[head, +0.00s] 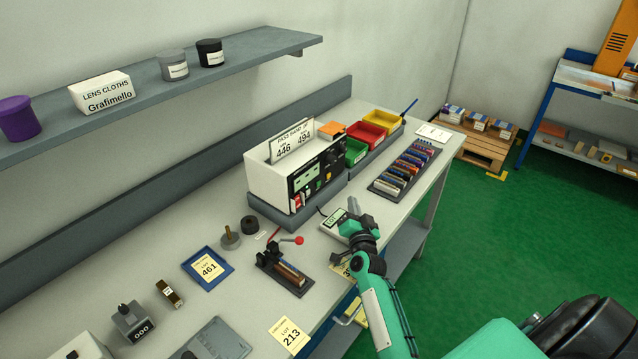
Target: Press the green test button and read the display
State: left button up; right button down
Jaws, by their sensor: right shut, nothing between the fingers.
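The tester is a white box (272,183) with a black front panel, standing on a grey base on the bench. Its small pale green display (305,176) is lit, but its reading is too small to make out. Small coloured controls sit on the panel; I cannot tell for sure which is the green test button. A card on top (292,143) reads "PASS BAND 446 494". My right gripper (352,205) is shut and empty, just in front and to the right of the panel, apart from it. My left gripper is not in view.
Green, red (367,134) and yellow bins stand right of the tester, near a rack of coloured pieces (404,168). A small fixture with a red-knobbed lever (299,240) stands in front. A blue tray (208,267) lies left. A shelf (150,95) overhangs the bench's back.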

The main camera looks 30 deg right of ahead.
aim_at(319, 184)
jog(key=shift+w+a+f, duration=0.1)
jog(key=shift+w+a, duration=0.1)
jog(key=shift+w, duration=0.4)
jog(key=w, duration=0.2)
jog(key=w+a+b, duration=0.1)
jog(key=w, duration=0.1)
jog(key=w+a, duration=0.1)
jog(key=w, duration=0.1)
jog(key=shift+a+b, duration=0.25)
jog(key=shift+b, duration=0.15)
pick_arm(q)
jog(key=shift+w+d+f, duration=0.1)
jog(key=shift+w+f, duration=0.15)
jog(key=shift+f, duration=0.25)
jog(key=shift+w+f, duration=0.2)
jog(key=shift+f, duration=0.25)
pick_arm(e)
jog(key=shift+w+a, duration=0.2)
jog(key=shift+w, duration=0.3)
jog(key=shift+w+a, duration=0.1)
jog(key=shift+w, duration=0.05)
jog(key=shift+w+a, duration=0.1)
jog(key=shift+w, duration=0.15)
